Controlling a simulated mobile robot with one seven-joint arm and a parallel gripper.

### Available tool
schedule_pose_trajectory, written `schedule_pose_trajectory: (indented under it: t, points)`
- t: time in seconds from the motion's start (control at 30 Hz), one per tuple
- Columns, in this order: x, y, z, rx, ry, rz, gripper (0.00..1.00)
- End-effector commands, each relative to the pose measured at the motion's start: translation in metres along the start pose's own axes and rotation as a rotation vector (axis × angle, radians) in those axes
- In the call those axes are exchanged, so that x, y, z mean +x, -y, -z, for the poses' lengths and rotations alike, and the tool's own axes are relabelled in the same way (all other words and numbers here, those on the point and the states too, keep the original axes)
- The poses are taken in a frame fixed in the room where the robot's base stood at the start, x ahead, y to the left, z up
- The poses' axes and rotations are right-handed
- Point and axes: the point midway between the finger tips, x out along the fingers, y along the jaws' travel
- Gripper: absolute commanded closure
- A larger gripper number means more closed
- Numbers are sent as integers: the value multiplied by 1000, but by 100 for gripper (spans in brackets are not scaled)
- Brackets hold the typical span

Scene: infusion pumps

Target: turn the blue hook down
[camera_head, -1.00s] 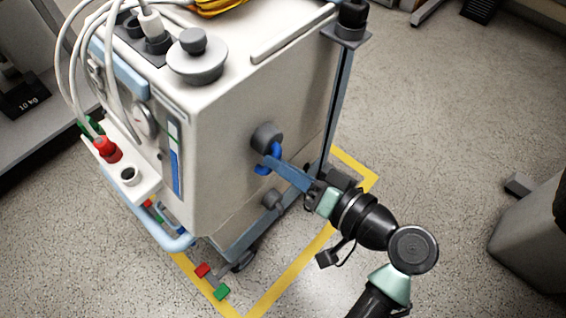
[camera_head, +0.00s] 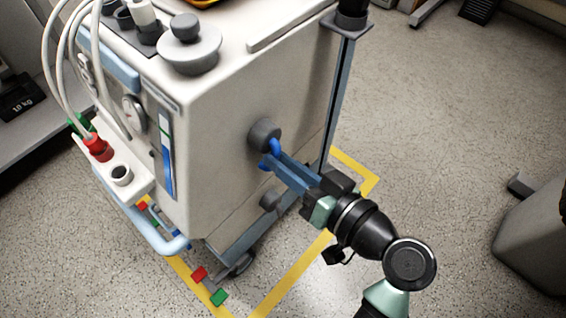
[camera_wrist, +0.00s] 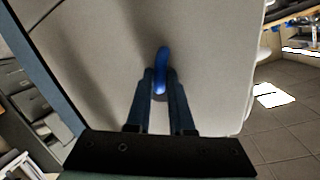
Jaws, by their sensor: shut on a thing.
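The blue hook (camera_head: 273,150) sticks out from a round grey mount (camera_head: 263,134) on the side panel of the white machine (camera_head: 235,110). In the wrist view the hook (camera_wrist: 161,68) stands between the two fingertips, with its curved upper end above them. My gripper (camera_head: 275,162) reaches in from the lower right and is shut on the hook; it also shows in the wrist view (camera_wrist: 160,88). The fingers cover part of the hook, so its full shape is hidden.
A second grey knob (camera_head: 271,200) sits lower on the same panel, below my fingers. A dark upright post (camera_head: 338,95) stands at the machine's right corner. Yellow floor tape (camera_head: 295,275) surrounds the machine. The floor to the right is mostly clear.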

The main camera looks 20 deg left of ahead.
Motion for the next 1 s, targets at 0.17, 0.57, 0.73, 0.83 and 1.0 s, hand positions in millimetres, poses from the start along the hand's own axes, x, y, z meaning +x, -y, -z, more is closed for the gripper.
schedule_pose_trajectory:
  t: [0.17,0.57,0.73,0.83,1.0]
  points:
    - [0,0,1,-1,0,-1,78]
    - [0,0,0,1,1,0,50]
    - [0,0,0,2,1,0,50]
    - [-4,0,1,3,1,-2,50]
    - [-29,0,3,5,0,-6,50]
